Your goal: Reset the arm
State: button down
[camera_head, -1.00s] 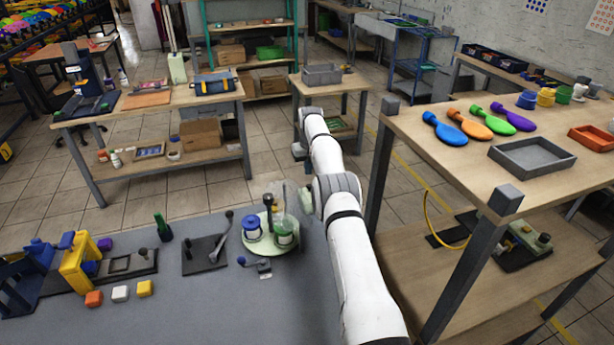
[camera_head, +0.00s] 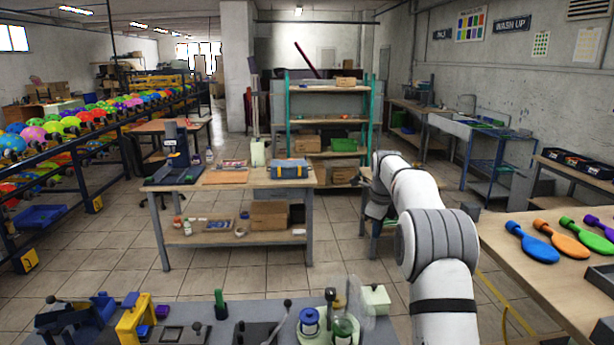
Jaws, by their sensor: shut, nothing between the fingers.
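My white arm rises from the lower right of the head view and bends at a grey joint. Its far end reaches forward over the floor, to the right of the middle workbench. My gripper (camera_head: 377,208) shows as a small dark part below the far end of the arm, partly hidden by the white links. It is shut and empty, and it touches no object that I can make out. A small table behind it is mostly hidden by the arm.
A grey bench (camera_head: 265,320) with printing tools lies at the front. A wooden table (camera_head: 520,270) with coloured paddles stands close on the right. A workbench (camera_head: 235,179) with a blue toolbox (camera_head: 289,169) is ahead. Balloon racks (camera_head: 75,140) line the left. Tiled floor lies between.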

jog(key=s+a+r+n, duration=0.1)
jog(key=s+r+n, duration=0.25)
jog(key=s, duration=0.35)
jog(key=s+a+r+n, duration=0.1)
jog(key=s+r+n, duration=0.1)
jog(key=s+n, duration=0.4)
jog(key=s+a+r+n, duration=0.1)
jog(key=s+r+n, duration=0.15)
jog(key=s, duration=0.55)
jog(key=s+f+n, duration=0.3)
jog(key=s+n, duration=0.1)
jog(key=s, duration=0.4)
jog(key=s+a+f+n+t+b, duration=0.1)
jog(key=s+f+n, duration=0.2)
jog(key=s, duration=0.6)
jog(key=s+a+f+n, duration=0.1)
jog(key=s+f+n, duration=0.2)
jog(key=s+n, duration=0.2)
jog(key=s, duration=0.3)
jog(key=shift+s+a+n+t+b, duration=0.2)
jog(key=shift+n+t+b, duration=0.1)
jog(key=shift+n, duration=0.1)
